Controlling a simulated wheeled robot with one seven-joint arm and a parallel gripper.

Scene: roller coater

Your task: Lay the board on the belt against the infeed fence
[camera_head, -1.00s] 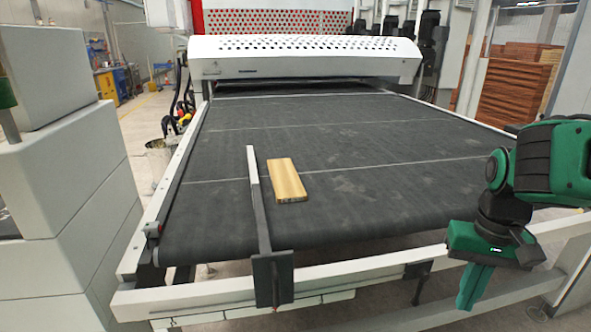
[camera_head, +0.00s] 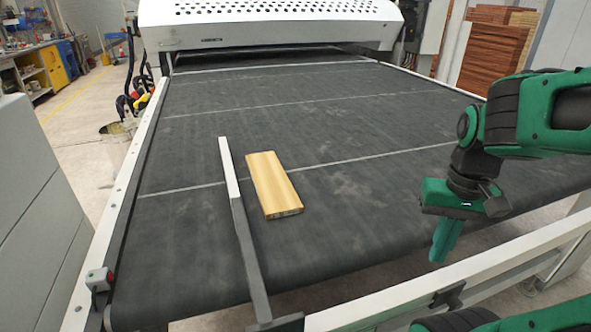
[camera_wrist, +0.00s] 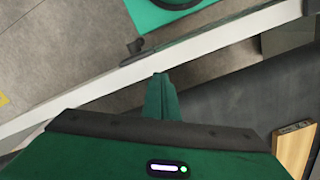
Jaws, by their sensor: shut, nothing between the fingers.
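The board (camera_head: 273,185) is a light wooden plank lying flat on the dark belt (camera_head: 330,240). It lies just right of the infeed fence (camera_head: 236,200), a thin bar with a white far part and a dark near part. The board is roughly parallel to the fence, with a narrow strip of belt seemingly between them. My gripper (camera_head: 445,242) is shut and empty, pointing down near the belt's front right edge, well right of the board. In the wrist view, the gripper (camera_wrist: 160,90) points at the frame rail, and part of the board (camera_wrist: 294,150) shows at the right edge.
The white perforated machine hood (camera_head: 270,25) stands at the far end. The belt around the board is otherwise clear.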

